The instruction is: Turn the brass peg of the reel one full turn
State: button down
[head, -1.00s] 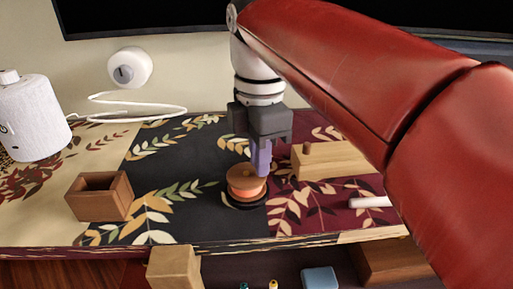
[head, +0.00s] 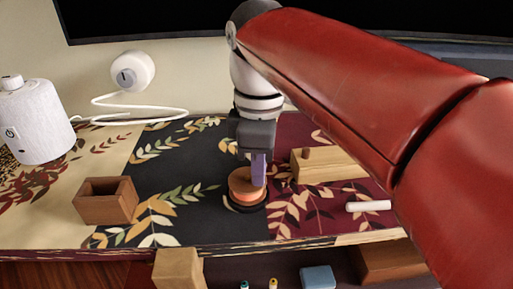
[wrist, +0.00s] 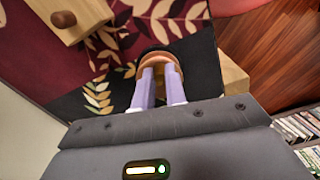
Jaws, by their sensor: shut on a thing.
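The reel (head: 240,185) is a brown wooden spool with an orange band, on a round black base on the dark cloth. It also shows in the wrist view (wrist: 156,57), just beyond my fingertips. My gripper (head: 258,184) points down at the right part of the reel's top. Its purple fingers (wrist: 160,92) are close together, shut at the reel's top. The brass peg cannot be made out; the fingers hide the spot between them.
An open wooden box (head: 107,203) stands left of the reel. A wooden block with a knob (head: 328,165) and a white stick (head: 368,206) lie to the right. A white cylinder (head: 40,122) stands at the far left. The shelf's front edge is near.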

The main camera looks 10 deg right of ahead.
aim_at(242, 187)
jog(key=m, duration=0.1)
jog(key=m+p, duration=0.1)
jog(key=m, duration=0.2)
jog(key=shift+s+a+r+m+p, duration=0.1)
jog(key=shift+s+a+m+p, duration=0.15)
jog(key=shift+s+m+p, duration=0.05)
jog(key=m, duration=0.2)
jog(key=m+p, duration=0.1)
jog(key=m, duration=0.1)
jog(key=shift+s+a+m+p, duration=0.2)
jog(key=shift+a+m+p, duration=0.1)
jog(key=shift+a, duration=0.1)
jog(key=m, duration=0.2)
jog(key=m+p, duration=0.1)
jog(key=m, duration=0.1)
jog(key=shift+a+m, duration=0.3)
jog(key=shift+a, duration=0.1)
jog(key=shift+w+a+m+p, duration=0.1)
jog(key=shift+a+m+p, duration=0.2)
jog(key=shift+m, duration=0.75)
jog(key=shift+a+m+p, duration=0.1)
jog(key=shift+m+p, duration=0.3)
jog(key=shift+m, duration=0.65)
jog(key=c, duration=1.4)
grip_release()
jog(key=shift+c, duration=0.2)
notch_tip(242, 187, up, 8)
jog(key=p, duration=0.1)
jog(key=shift+f, duration=0.2)
